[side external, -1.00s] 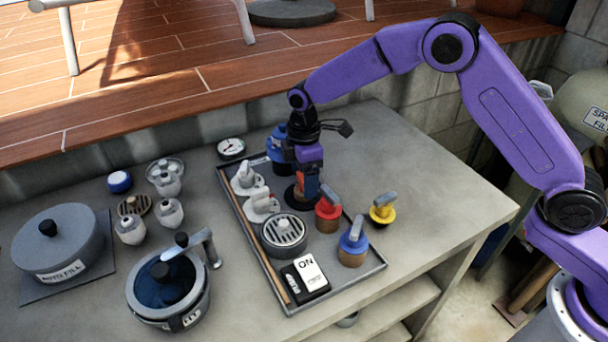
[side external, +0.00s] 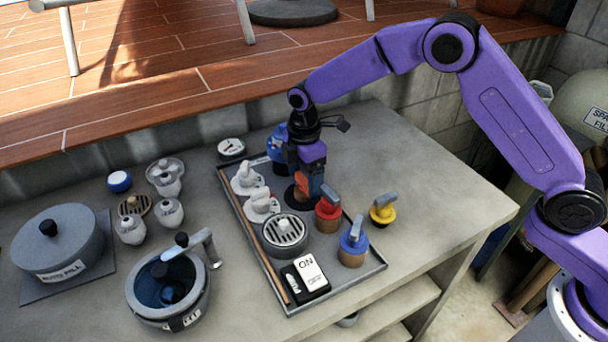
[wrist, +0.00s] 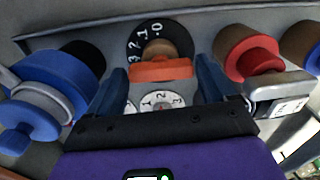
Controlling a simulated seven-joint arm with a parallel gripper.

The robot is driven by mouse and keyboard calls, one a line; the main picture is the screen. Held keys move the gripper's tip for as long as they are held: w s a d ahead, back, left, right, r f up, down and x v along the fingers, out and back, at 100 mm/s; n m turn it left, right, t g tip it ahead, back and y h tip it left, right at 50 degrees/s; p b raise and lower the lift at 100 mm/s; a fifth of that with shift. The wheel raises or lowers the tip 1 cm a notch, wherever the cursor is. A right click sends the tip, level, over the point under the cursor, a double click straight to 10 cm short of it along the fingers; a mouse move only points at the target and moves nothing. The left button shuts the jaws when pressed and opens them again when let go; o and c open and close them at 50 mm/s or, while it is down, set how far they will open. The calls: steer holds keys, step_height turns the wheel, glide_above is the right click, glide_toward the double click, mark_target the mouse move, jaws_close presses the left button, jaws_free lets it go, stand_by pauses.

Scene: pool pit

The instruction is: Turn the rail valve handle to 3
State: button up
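An orange handle (wrist: 161,70) sits on a brown stem above a round black dial (wrist: 140,38) with white numbers. In the side view the orange handle (side external: 315,184) is low on the tray, partly behind my fingers. My gripper (wrist: 162,80) points down with one blue finger at each end of the orange handle, and appears shut on it. My gripper (side external: 308,178) also shows in the side view, over the black dial base.
The grey tray (side external: 377,268) also holds a red valve (side external: 328,212), a blue valve (side external: 353,243), white knobs (side external: 262,203), a round grille (side external: 284,235) and an ON switch (side external: 309,272). A yellow valve (side external: 383,209) stands just right. Bare counter lies beyond it.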

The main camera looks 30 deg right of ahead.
mark_target(305, 180)
steer(key=shift+o, duration=0.7)
step_height(305, 180, up, 18)
steer(key=shift+f, duration=0.25)
steer(key=shift+s, duration=0.1)
steer(key=s+d+f+m, duration=0.2)
steer(key=s+d, duration=0.4)
steer(key=s, duration=0.6)
steer(key=s+d+f+m, duration=0.1)
steer(key=s+d+m, duration=0.1)
steer(key=s+d, duration=0.5)
steer(key=s+d+f+m, duration=0.2)
steer(key=s+d, duration=0.5)
steer(key=s, duration=1)
steer(key=shift+s+f, duration=0.15)
steer(key=shift+f, duration=0.15)
